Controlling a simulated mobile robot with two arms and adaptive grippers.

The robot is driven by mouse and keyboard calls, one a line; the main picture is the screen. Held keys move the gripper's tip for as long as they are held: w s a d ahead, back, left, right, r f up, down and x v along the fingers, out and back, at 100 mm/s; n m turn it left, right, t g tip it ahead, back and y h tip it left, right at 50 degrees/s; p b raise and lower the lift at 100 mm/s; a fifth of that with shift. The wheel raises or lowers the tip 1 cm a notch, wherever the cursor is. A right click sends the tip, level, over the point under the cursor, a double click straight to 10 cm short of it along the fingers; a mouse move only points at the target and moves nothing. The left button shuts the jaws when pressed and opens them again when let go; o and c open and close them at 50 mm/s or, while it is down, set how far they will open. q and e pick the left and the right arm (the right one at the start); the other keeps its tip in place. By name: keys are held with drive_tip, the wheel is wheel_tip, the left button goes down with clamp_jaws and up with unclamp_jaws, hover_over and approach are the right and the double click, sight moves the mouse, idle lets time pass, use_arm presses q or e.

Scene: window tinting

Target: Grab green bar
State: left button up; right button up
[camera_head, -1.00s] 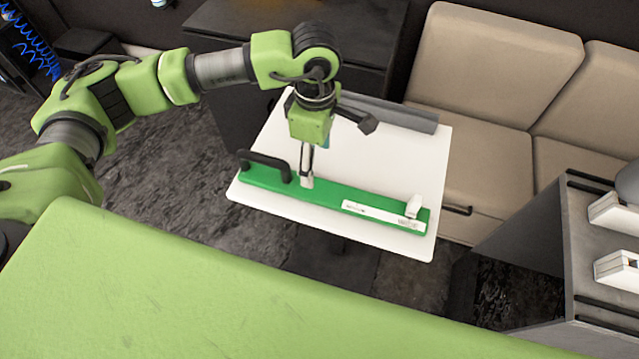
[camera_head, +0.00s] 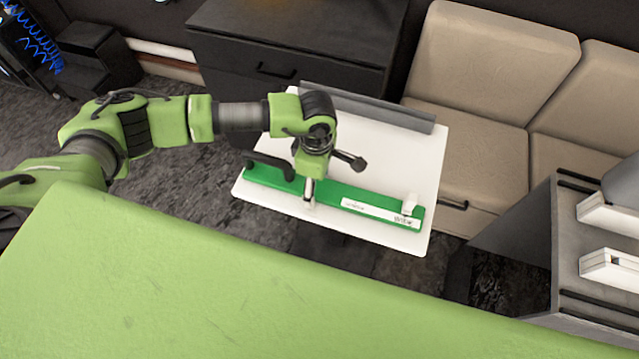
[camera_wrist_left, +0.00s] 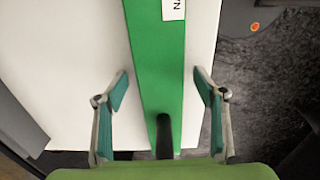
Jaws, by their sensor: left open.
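The green bar (camera_head: 330,191) lies flat along the front part of a white tabletop (camera_head: 400,160). It has a black handle at its left end and a white label with a small white piece at its right end. My left gripper (camera_head: 309,196) is low over the bar, just right of the handle. In the left wrist view the gripper (camera_wrist_left: 162,92) is open. Its fingers are on either side of the green bar (camera_wrist_left: 160,55), with a gap on each side. The bar's black handle (camera_wrist_left: 163,140) shows between the finger bases. My right gripper is not in view.
A grey strip (camera_head: 370,108) runs along the tabletop's back edge. A dark cabinet (camera_head: 290,50) stands behind, and a beige sofa (camera_head: 490,80) is at the back right. A grey shelf unit with white boxes (camera_head: 610,265) is at the right. A green surface (camera_head: 200,280) fills the foreground.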

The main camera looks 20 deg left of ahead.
use_arm(q)
drive_tip(key=shift+c, duration=0.4)
clamp_jaws()
drive_tip(key=shift+r, duration=0.1)
drive_tip(key=shift+w, duration=0.1)
